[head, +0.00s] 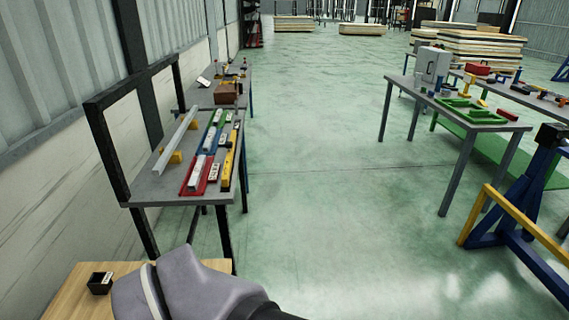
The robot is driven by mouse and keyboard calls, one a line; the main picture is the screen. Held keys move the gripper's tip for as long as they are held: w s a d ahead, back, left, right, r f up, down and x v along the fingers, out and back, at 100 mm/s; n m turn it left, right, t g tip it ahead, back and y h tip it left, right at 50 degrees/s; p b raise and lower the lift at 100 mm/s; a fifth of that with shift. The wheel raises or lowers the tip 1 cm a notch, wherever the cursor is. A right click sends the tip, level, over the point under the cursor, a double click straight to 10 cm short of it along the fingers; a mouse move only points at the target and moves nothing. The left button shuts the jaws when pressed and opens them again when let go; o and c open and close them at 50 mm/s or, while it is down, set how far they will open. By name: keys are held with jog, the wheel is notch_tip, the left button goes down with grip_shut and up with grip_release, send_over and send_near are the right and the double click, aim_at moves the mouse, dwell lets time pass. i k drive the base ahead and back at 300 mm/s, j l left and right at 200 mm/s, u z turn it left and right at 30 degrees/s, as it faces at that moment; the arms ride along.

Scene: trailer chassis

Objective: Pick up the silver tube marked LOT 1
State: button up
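A grey table (160,190) stands at the left along the wall. On it lie pale, silver-white bars: one on a red mat (186,188), one on a blue strip (206,150) and one on a green strip (219,124) farther back. A longer silver bar (178,140) rests on yellow supports at the table's left. Small white labels (214,171) show among them, but their writing is too small to read, so I cannot tell which piece is LOT 1. Part of my arm shows at the bottom; my gripper is not in view.
A yellow bar (228,165) lies at the table's right edge. A black frame (96,130) rises at its left. A small black box (100,282) sits on a wooden top (70,300) at bottom left. The middle floor is clear. A blue stand (515,228) is at right.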

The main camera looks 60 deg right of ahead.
aim_at(194, 183)
jog(key=z, duration=1.3)
jog(key=i+l+u, duration=0.25)
jog(key=i+l, duration=0.4)
jog(key=i, duration=0.2)
jog(key=i+l+u, duration=0.2)
jog(key=i+l, duration=0.55)
jog(key=i+l+u, duration=0.25)
jog(key=i+l, duration=0.45)
jog(key=l, duration=0.25)
